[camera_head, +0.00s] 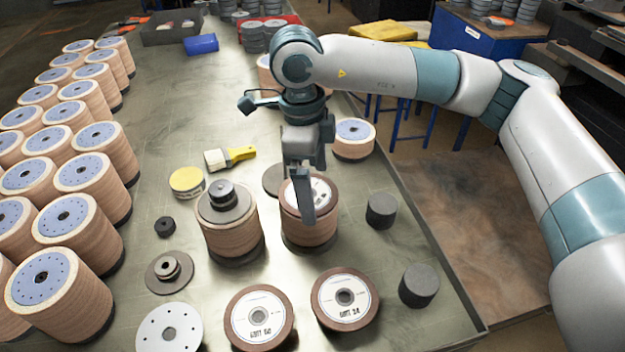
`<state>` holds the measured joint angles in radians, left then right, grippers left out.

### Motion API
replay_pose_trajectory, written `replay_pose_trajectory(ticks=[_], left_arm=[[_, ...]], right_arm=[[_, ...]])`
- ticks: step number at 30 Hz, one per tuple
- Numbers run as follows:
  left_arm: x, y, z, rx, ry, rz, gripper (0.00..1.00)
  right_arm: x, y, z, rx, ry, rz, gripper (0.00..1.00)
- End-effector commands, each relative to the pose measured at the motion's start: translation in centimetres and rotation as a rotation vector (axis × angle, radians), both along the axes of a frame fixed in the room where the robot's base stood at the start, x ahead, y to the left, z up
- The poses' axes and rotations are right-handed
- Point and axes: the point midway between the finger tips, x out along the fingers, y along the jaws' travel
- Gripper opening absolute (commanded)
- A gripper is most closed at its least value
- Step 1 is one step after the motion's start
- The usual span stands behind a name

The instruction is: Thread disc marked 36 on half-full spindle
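My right gripper (307,205) reaches down from above over the right-hand stack of brown discs (310,230). A disc with a white label (323,191) tops this stack; the gripper partly covers it, and its number is not legible. I see one finger edge-on, so its opening and any grip are unclear. A second stack (233,238) stands to the left with a dark flange and nut (224,194) on top. Two white-labelled discs lie in front, the left one (260,313) and the right one (346,296); their grit numbers are too small to read surely. No spindle shaft shows clearly. My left gripper is out of view.
Rows of wooden-coloured disc stacks (84,157) fill the left. A brush (232,157), a yellow-topped tin (187,180), dark cylinders (381,210) (419,284) and a loose flange (170,270) surround the stacks. The table's raised right edge (430,237) is close by.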

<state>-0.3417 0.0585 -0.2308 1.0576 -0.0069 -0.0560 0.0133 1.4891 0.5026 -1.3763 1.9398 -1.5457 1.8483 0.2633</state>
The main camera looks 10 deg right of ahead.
Motion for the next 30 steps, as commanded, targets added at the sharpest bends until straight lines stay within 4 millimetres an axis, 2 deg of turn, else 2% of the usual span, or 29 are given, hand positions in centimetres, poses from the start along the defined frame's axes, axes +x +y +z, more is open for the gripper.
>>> replay_pose_trajectory(ticks=[8, 14, 18, 30], left_arm=[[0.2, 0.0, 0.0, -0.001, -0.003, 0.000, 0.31], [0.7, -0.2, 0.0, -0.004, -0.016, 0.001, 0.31], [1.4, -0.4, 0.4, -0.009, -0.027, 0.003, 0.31], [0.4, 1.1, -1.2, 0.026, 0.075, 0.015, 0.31]], right_arm=[[0.1, 0.2, 0.4, 0.003, -0.002, 0.000, 1.00], [0.2, 0.4, 2.0, 0.004, -0.005, 0.000, 1.00], [0.3, 0.6, 4.2, 0.004, -0.006, 0.000, 1.00], [0.6, 1.2, 12.2, 0.003, -0.005, -0.002, 1.00]])
